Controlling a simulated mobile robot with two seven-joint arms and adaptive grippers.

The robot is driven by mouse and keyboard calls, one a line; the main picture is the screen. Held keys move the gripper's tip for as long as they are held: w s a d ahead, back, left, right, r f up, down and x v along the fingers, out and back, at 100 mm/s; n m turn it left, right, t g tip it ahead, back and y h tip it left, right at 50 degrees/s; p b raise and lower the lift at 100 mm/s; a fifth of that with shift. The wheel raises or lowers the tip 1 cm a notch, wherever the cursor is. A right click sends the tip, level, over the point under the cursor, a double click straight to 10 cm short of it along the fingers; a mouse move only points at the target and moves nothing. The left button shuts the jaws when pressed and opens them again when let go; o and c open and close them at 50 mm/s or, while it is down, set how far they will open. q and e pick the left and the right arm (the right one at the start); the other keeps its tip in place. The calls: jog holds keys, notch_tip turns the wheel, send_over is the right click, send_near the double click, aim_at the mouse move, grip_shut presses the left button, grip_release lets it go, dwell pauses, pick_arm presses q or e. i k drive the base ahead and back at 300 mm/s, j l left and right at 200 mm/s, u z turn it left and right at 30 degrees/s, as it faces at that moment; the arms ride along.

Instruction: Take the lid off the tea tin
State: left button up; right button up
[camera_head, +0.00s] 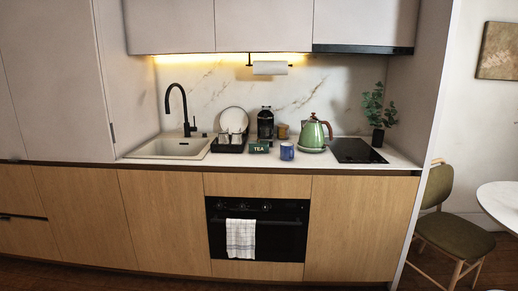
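The tea tin (259,148) is a small dark green box with white letters reading TEA. It stands near the front edge of the counter, between the dish rack and a blue mug. It is small in the view, and I cannot make out its lid as a separate part. Neither of my grippers is in view.
A blue mug (287,151) and a green kettle (312,134) stand right of the tin. A black coffee maker (265,125) is behind it, and a dish rack (229,144) with plates is to its left. The sink (170,148) is further left, the hob (356,151) right.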

aim_at(254, 149)
jog(key=i+l, duration=0.15)
jog(key=i, duration=0.35)
jog(key=i+l, duration=0.15)
jog(key=i, duration=0.4)
jog(key=i+l, duration=0.15)
jog(key=i, duration=0.35)
